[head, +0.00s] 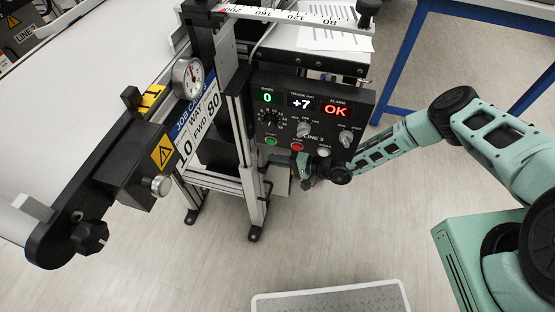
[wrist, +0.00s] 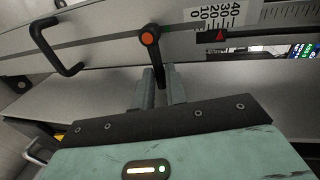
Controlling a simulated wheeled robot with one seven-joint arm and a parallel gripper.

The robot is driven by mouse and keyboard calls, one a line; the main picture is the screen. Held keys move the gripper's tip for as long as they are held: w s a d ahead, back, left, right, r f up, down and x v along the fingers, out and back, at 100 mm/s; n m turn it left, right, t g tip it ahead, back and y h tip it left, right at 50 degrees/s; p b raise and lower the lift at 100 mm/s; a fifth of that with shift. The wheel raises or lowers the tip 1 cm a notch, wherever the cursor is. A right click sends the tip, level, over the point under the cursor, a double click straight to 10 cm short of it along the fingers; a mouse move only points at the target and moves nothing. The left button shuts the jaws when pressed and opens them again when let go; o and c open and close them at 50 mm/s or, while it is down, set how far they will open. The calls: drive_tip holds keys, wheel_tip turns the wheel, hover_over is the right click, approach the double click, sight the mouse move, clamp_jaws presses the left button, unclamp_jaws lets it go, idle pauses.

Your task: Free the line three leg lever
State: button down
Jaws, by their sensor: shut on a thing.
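The leg lever (wrist: 149,45) is a black handle with an orange cap at its pivot, in the upper middle of the wrist view. It hangs downward, tilted slightly, on a grey rail. My gripper (wrist: 161,88) is shut on its lower end, with one finger on each side. In the head view my gripper (head: 306,172) reaches in just below the LINE 3 control panel (head: 312,112), beside the conveyor's leg frame. The lever cannot be made out there.
In the wrist view a black bracket handle (wrist: 50,45) is at the left, and a scale with a red pointer (wrist: 219,36) at the right. A conveyor (head: 75,110) with a dial gauge (head: 187,77) stands at the left. Open floor and a grey-topped item (head: 330,298) are in front.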

drive_tip(key=shift+w+r, duration=0.1)
drive_tip(key=shift+r, duration=0.05)
drive_tip(key=c, duration=1.4)
unclamp_jaws()
drive_tip(key=shift+c, duration=0.2)
drive_tip(key=p+v, duration=0.1)
drive_tip(key=v, duration=1.6)
drive_tip(key=shift+d, duration=0.2)
